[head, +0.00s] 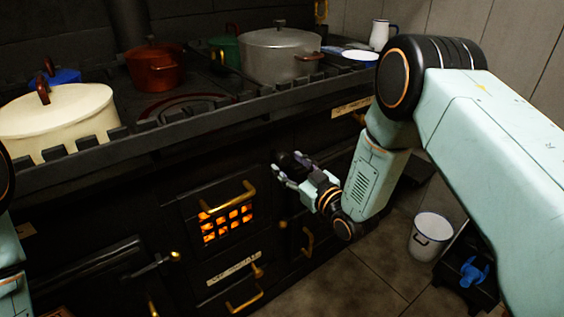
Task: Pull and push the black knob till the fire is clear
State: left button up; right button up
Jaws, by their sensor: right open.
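The fire glows orange through the grate (227,222) of a small black stove door with a brass handle (228,197). My right gripper (284,168) is open at the stove front, to the right of and a little above this door. A dark rounded shape, which looks like the black knob (289,158), shows right at its fingers. I cannot tell whether the fingers touch it or only stand around it. Only part of my left arm shows at the left edge; its gripper is out of the picture.
A railed stovetop above holds a cream pot (62,118), a red pot (155,68), a green pot (226,50) and a large grey pot (279,55). Brass handles (308,241) stick out from the front. A white bucket (431,236) stands on the floor at right.

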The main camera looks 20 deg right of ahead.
aim_at(285, 161)
jog(key=x, duration=0.2)
jog(key=shift+w+f+b, duration=0.15)
jog(key=shift+w+b, duration=0.15)
jog(key=shift+w+a, duration=0.2)
jog(key=shift+w, duration=0.3)
grip_shut()
